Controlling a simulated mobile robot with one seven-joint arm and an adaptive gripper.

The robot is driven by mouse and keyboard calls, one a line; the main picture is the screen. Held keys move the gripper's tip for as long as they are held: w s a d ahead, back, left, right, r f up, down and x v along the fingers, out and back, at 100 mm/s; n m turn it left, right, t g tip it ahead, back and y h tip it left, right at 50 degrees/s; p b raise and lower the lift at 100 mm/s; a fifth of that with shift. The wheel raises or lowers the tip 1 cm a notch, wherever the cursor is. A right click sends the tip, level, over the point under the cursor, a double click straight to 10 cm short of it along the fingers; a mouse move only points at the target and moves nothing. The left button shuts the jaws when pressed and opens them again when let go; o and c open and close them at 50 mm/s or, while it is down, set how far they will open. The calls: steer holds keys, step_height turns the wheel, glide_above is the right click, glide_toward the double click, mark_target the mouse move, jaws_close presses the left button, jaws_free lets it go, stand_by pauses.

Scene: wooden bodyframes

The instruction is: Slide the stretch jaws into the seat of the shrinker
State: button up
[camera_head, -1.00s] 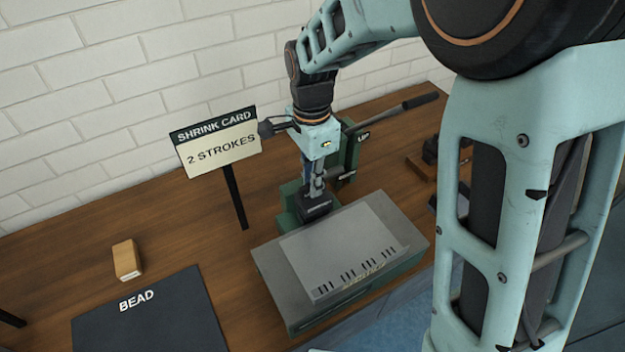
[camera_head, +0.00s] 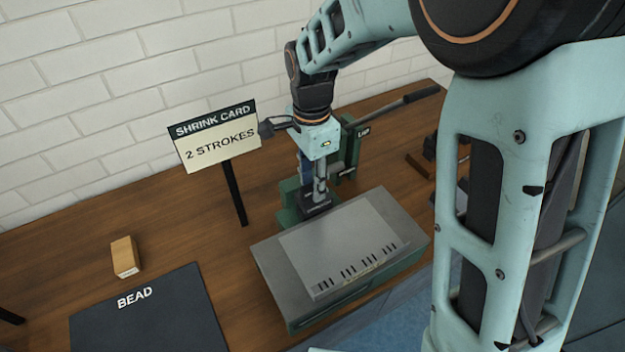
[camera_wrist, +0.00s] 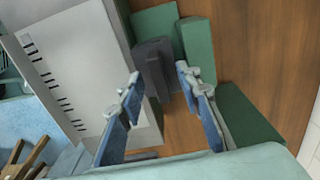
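The shrinker (camera_head: 350,150) is a green machine at the back of the bench, with a long lever reaching right; its green blocks also show in the wrist view (camera_wrist: 198,50). A dark grey block, apparently the stretch jaws (camera_wrist: 152,62), sits low at the green blocks; it also shows in the head view (camera_head: 316,209). My gripper (camera_wrist: 159,75) points down above it, and also shows in the head view (camera_head: 318,193). Its blue-padded fingers are apart, with a gap between the tips and nothing clearly clamped. Whether the block is fully in the seat is hidden.
A grey-topped green box (camera_head: 270,262) with a light marked plate (camera_head: 340,245) stands just in front. A "SHRINK CARD, 2 STROKES" sign (camera_head: 215,135) stands left. A wooden block (camera_head: 125,257) and a dark BEAD mat (camera_head: 150,315) lie further left, with bare bench between.

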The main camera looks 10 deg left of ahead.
steer(key=shift+f, duration=0.1)
step_height(320, 180, up, 12)
stand_by(0.5)
stand_by(0.5)
